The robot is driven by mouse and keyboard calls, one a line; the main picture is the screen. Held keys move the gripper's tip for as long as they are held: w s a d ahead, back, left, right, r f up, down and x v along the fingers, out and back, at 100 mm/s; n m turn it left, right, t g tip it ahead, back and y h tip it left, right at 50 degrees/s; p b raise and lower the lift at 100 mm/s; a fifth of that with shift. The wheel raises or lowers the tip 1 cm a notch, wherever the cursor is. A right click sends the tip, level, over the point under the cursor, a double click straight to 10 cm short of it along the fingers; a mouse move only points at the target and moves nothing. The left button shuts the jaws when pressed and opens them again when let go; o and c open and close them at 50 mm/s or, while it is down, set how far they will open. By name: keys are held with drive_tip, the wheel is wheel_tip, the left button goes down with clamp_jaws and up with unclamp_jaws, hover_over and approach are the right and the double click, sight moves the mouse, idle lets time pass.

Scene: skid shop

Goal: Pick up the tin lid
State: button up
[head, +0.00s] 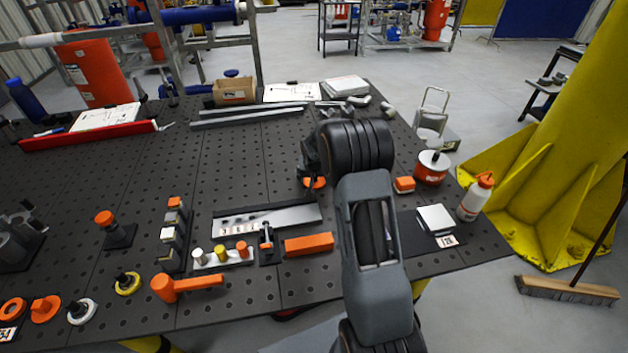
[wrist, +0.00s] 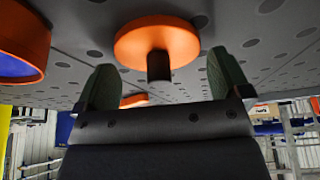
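An orange disc with a dark knob (wrist: 157,42), which I take as the tin lid, lies on the dark perforated table. In the head view, part of an orange round thing (head: 314,183) shows just below my gripper (head: 310,164), probably the same lid. In the wrist view my gripper (wrist: 164,82) is open, with a green-grey finger to each side of the knob. Nothing is held, and the fingers look apart from the knob. My arm hides part of this area in the head view. An orange tin (head: 432,171) stands at the table's right.
An orange block (head: 404,185) lies right of my gripper. A white bottle (head: 475,196) stands near the right edge. A metal plate (head: 268,219), an orange bar (head: 309,244) and an orange mallet (head: 187,286) lie in front. The table's left middle is mostly clear.

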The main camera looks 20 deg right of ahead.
drive_tip(key=c, duration=0.6)
drive_tip(key=shift+o, duration=0.2)
drive_tip(key=shift+r, duration=0.1)
